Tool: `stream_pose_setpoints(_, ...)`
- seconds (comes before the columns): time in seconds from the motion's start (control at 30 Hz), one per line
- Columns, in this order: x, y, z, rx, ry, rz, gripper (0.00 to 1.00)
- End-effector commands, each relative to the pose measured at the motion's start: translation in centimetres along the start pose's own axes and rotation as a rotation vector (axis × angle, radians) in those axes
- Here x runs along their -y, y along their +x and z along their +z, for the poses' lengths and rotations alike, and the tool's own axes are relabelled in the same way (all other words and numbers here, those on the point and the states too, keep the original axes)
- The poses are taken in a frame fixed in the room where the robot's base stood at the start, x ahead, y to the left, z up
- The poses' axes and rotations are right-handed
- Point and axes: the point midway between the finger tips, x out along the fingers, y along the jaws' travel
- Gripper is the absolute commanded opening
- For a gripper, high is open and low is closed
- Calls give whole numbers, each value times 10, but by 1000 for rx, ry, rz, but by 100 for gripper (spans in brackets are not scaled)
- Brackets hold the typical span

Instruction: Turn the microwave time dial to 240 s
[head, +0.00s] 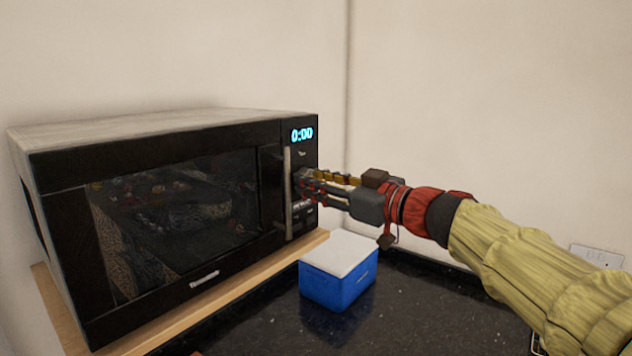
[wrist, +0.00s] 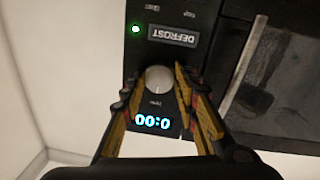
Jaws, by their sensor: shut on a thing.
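The black microwave (head: 180,220) stands at the left in the head view, its door closed and its blue display (head: 302,134) reading 0:00. The display also shows, upside down, in the wrist view (wrist: 153,122). The round grey time dial (wrist: 158,79) is on the control panel, close to the display in the wrist view. My gripper (wrist: 159,83) has one finger on each side of the dial and is shut on it. In the head view my gripper (head: 303,183) reaches the panel from the right, and its fingers hide the dial there.
A vertical door handle (head: 288,195) stands just left of my fingers. A blue box with a white lid (head: 338,290) sits on the dark counter (head: 430,310) below my gripper. A wooden board (head: 235,285) lies under the microwave. A wall socket (head: 597,257) is at the right.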

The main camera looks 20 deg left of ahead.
Motion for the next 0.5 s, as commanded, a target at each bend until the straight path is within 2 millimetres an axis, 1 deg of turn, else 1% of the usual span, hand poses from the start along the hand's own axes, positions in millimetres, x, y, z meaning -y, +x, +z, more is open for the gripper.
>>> stream_pose_setpoints(0.03,0,0,0,0,0,0,17)
stream_pose_setpoints(0.27,0,0,0,0,0,0,5)
stream_pose_setpoints(0.5,0,0,0,1,21,0,5)
